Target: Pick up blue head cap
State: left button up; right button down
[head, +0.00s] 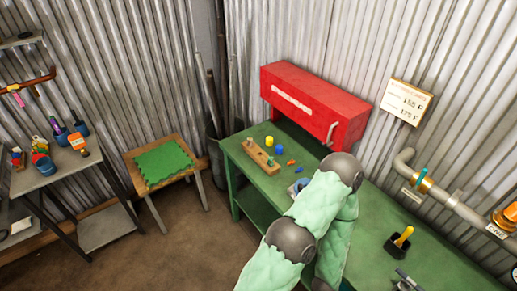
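The pieces are too small to tell which is the head cap. One of my arms, in a pale green sleeve, folds over the bench's middle.
A wooden block with pegs (259,157) stands at the bench's left end. A red cabinet (315,105) hangs above it. A black holder with a yellow handle (402,243) and a pipe with valves (440,190) are right. A stool with a green mat (162,162) stands left.

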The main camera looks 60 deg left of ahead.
aim_at(279, 148)
jog(key=u, duration=1.9)
jog(key=z, duration=2.5)
jog(key=k+j, duration=0.15)
jog(key=j, duration=0.25)
jog(key=k+j, duration=0.1)
jog(key=j, duration=0.3)
jog(key=k+j+u, duration=0.1)
jog(key=j, duration=0.3)
jog(key=k+j, duration=0.15)
jog(key=j, duration=0.25)
